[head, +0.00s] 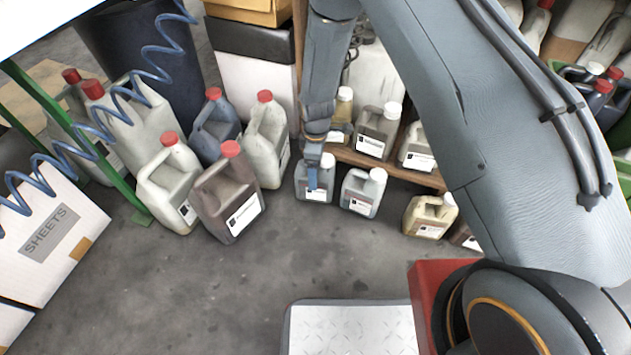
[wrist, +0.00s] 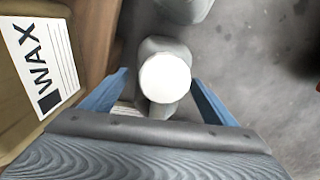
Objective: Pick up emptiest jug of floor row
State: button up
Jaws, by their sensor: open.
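A row of small white-capped jugs stands on the floor before the low shelf. The leftmost jug (head: 316,190) is grey with a white label. A similar grey jug (head: 362,192) is to its right, then a tan jug (head: 430,217). Another jug (head: 465,237) is partly hidden by my arm. My gripper (head: 314,176) is open at the leftmost jug. In the wrist view, my gripper (wrist: 159,77) has a blue finger on each side of a white cap (wrist: 165,79). Contact cannot be told. The fill levels are not clear.
Larger red-capped jugs (head: 228,195) stand to the left. The wooden shelf (head: 385,165) behind the row holds more jugs, close to my gripper. A WAX label (wrist: 42,60) shows at left in the wrist view. The grey floor (head: 240,285) in front is clear.

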notch_tip(320, 180, down, 3)
jog(key=shift+r+b, duration=0.1)
jog(key=shift+b, duration=0.4)
jog(key=shift+r, duration=0.1)
jog(key=c, duration=1.2)
